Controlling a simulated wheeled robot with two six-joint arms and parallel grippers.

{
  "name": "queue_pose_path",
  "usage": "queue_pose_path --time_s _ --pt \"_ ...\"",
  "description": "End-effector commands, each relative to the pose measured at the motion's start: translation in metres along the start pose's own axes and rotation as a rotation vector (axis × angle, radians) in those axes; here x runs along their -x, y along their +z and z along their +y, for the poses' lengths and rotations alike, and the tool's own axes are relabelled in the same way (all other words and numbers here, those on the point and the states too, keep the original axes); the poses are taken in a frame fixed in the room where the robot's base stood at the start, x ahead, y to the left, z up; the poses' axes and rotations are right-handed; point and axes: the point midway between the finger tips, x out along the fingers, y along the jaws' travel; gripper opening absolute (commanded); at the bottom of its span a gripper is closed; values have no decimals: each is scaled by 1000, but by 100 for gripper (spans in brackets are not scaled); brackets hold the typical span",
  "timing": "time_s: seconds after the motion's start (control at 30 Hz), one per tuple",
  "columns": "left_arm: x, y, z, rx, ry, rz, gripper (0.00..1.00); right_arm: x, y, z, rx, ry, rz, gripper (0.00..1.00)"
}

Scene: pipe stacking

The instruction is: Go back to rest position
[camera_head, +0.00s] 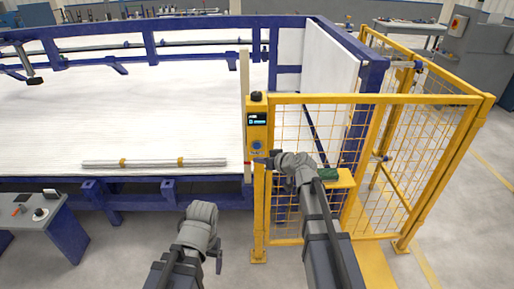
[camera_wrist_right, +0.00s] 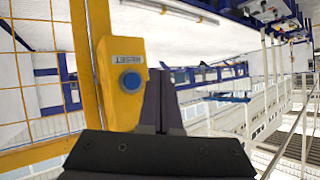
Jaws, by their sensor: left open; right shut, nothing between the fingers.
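My right gripper (camera_head: 266,162) is raised at the front of a yellow control box (camera_head: 256,135) on the fence post. In the right wrist view its dark fingers (camera_wrist_right: 163,104) are shut with nothing between them. They are beside the box's round blue button (camera_wrist_right: 131,82), labelled RESET; I cannot tell whether they touch the box. My left gripper (camera_head: 218,258) hangs low in front of the blue-framed table, at the bottom of the head view. It is open and empty, small and partly hidden by its own wrist.
A grey pipe with yellow bands (camera_head: 155,162) lies near the front of the white table (camera_head: 120,115). A yellow mesh fence (camera_head: 400,160) stands at the right. A small grey side table (camera_head: 35,218) is at the left. The floor (camera_head: 120,250) around the left arm is clear.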

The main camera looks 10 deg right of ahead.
Motion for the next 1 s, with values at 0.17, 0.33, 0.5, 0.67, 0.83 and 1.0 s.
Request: queue_pose_path --time_s 0.17,0.33,0.5,0.67,0.83,1.0 --pt "0 0 0 0 0 0 84 0 0 0 0 0 0 0" --pt "0 0 0 0 0 0 84 -1 7 -10 3 -14 -26 0" --pt "0 0 0 0 0 0 84 -1 61 -75 25 -82 -238 0" --pt "0 0 0 0 0 0 84 26 145 -142 53 -80 -579 0" --pt "0 0 0 0 0 0 84 80 216 -176 84 68 -904 0" --pt "0 0 0 0 0 0 84 123 245 -180 101 240 -1071 0"
